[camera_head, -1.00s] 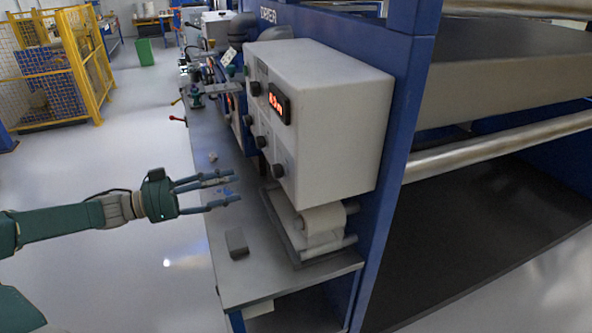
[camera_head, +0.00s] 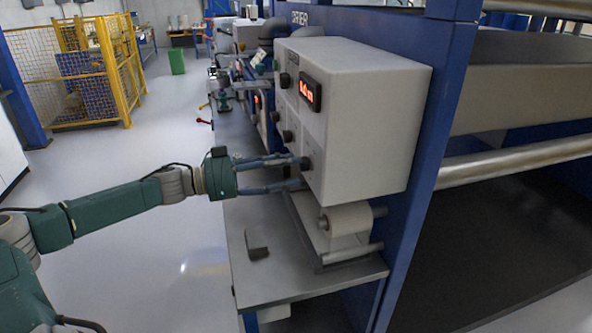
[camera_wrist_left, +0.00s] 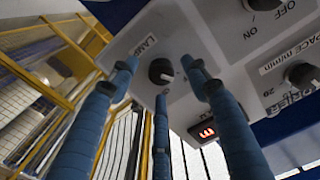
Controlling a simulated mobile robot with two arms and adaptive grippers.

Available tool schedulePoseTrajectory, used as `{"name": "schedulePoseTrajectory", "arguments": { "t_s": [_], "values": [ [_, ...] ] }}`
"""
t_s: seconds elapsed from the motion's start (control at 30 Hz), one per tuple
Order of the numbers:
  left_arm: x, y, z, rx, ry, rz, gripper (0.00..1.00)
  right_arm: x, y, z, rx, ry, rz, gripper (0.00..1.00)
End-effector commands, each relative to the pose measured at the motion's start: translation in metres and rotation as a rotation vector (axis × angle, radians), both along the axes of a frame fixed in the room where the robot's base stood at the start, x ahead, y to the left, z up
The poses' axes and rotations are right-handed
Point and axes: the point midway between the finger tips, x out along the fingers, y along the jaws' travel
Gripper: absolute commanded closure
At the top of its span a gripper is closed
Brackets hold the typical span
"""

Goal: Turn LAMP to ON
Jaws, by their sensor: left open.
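In the head view the fingers reach the lower front of the box and partly hide the knob. My right gripper is not in view.
A second knob (camera_wrist_left: 264,3) marked OFF and ON and a third knob (camera_wrist_left: 302,74) are close to the fingers. A red display (camera_head: 311,93) is above. A film roller (camera_head: 346,218) is below the box. A small grey block (camera_head: 257,252) lies on the bench.

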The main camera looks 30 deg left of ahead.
Motion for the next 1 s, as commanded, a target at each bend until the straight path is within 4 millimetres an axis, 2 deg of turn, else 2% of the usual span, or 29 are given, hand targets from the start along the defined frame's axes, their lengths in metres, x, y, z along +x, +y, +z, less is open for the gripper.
{"name": "schedulePoseTrajectory", "arguments": {
  "t_s": [0.3, 0.67, 0.9, 1.0],
  "values": [
    [0.016, -0.014, 0.001, -0.002, 0.001, 0.001, 0.52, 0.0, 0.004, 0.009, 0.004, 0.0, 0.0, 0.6],
    [0.019, -0.016, -0.001, 0.001, 0.002, 0.0, 0.52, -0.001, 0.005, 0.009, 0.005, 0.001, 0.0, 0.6],
    [0.019, -0.015, -0.001, 0.001, 0.003, 0.001, 0.96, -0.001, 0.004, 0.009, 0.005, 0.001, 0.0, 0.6],
    [0.019, -0.015, -0.002, 0.001, 0.003, 0.001, 0.96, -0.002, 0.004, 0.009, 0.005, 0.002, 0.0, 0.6]
  ]
}}
